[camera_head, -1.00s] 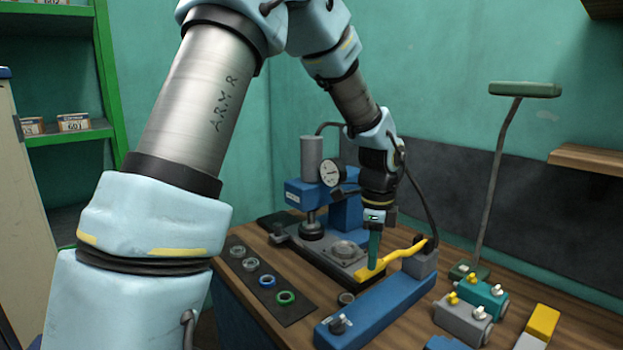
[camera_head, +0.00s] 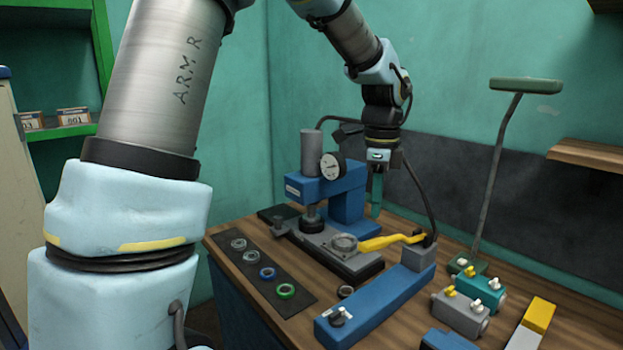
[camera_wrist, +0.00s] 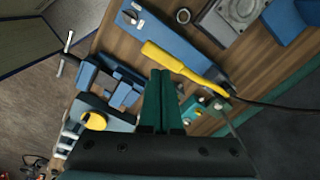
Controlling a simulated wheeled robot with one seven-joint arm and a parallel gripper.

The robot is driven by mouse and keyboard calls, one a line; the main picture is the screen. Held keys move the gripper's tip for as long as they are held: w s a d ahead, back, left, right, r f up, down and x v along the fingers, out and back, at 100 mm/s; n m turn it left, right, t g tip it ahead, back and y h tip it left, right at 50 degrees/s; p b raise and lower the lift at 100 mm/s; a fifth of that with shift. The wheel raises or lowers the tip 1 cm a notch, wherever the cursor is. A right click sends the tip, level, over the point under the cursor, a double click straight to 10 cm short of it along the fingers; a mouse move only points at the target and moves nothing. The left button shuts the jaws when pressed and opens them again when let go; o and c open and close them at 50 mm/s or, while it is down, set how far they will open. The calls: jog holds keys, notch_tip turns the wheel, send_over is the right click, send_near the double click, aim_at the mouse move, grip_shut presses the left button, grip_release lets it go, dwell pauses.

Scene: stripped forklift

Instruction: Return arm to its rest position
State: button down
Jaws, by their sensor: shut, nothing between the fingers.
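My arm reaches over the workbench (camera_head: 398,318) from the left. My gripper (camera_head: 376,213) has teal fingers that hang downward behind the yellow lever handle (camera_head: 385,242), above the bench. In the wrist view the fingers of my gripper (camera_wrist: 162,75) lie together with nothing between them. The yellow handle (camera_wrist: 182,65) crosses just beyond the fingertips there, and I see no grip on it. It belongs to the blue lever fixture (camera_head: 375,302).
A blue press with a dial gauge (camera_head: 332,167) stands behind the handle. A dark mat (camera_head: 294,307) holds several rings. Grey (camera_head: 461,314) and teal (camera_head: 478,290) valve blocks sit at right. A tall stand lamp (camera_head: 525,85) rises near the wall. A wooden shelf (camera_head: 590,155) juts out at right.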

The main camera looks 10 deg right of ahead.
jog(key=shift+r, duration=0.15)
jog(key=s+a+f+n+b, duration=0.1)
jog(key=a+f+n, duration=0.3)
jog(key=a+n, duration=0.3)
jog(key=s+a+f+n+t+b, duration=0.1)
jog(key=a+f+n, duration=0.4)
jog(key=a, duration=0.8)
jog(key=s+a+f+n+b, duration=0.2)
jog(key=a+f+n+b, duration=0.1)
jog(key=a+n, duration=0.7)
jog(key=shift+a+f+n+t, duration=0.25)
jog(key=shift+f+n, duration=0.35)
jog(key=shift+f, duration=0.3)
jog(key=c, duration=1.6)
grip_release()
jog(key=shift+w, duration=0.1)
